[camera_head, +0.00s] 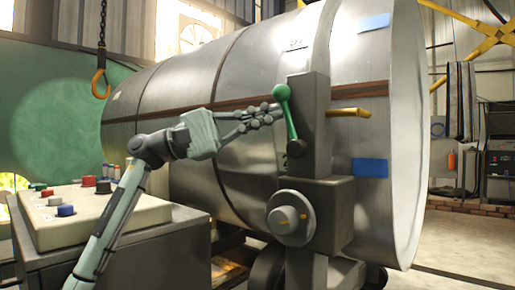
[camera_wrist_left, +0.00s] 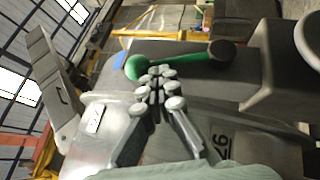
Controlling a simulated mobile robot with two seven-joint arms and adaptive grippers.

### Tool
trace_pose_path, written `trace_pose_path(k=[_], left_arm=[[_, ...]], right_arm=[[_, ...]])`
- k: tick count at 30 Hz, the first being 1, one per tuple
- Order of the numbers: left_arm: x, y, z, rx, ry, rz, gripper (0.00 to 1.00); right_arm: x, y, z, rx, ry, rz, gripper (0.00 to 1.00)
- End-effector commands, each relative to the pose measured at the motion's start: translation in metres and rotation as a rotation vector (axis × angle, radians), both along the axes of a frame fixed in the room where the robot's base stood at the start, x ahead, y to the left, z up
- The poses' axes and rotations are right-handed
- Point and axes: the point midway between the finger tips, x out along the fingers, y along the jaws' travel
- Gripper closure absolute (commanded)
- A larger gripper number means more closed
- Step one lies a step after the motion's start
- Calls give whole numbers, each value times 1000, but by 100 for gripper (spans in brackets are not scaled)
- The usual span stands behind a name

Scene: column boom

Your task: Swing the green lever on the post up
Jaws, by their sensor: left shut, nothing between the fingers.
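The green lever (camera_head: 290,119) is on the dark grey post (camera_head: 316,160) in front of a big metal cylinder. It points up from its pivot, tilted slightly left, with its round knob on top. My left gripper (camera_head: 272,113) is shut and empty, its fingertips just left of the lever, a little below the knob. In the left wrist view the lever (camera_wrist_left: 190,58) lies just beyond the closed fingertips (camera_wrist_left: 158,80), with the knob partly behind them. I cannot tell whether they touch it. My right gripper is not in view.
A control panel (camera_head: 120,221) with coloured buttons stands at the left below my arm. A grey round hub (camera_head: 291,218) sits low on the post. A yellow bar (camera_head: 348,112) sticks out to the right. An orange hook (camera_head: 100,82) hangs at the upper left.

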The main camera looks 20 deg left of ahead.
Motion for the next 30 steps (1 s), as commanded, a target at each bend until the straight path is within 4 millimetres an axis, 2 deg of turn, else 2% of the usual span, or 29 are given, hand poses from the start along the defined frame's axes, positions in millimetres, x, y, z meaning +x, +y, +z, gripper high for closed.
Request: trace_pose_path(k=[19,23,30], left_arm=[[0,0,6,-4,-2,1,100],[-1,1,25,-5,-6,3,100],[0,0,71,-3,-4,1,100]], right_arm=[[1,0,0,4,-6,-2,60],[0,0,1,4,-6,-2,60],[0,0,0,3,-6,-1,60]])
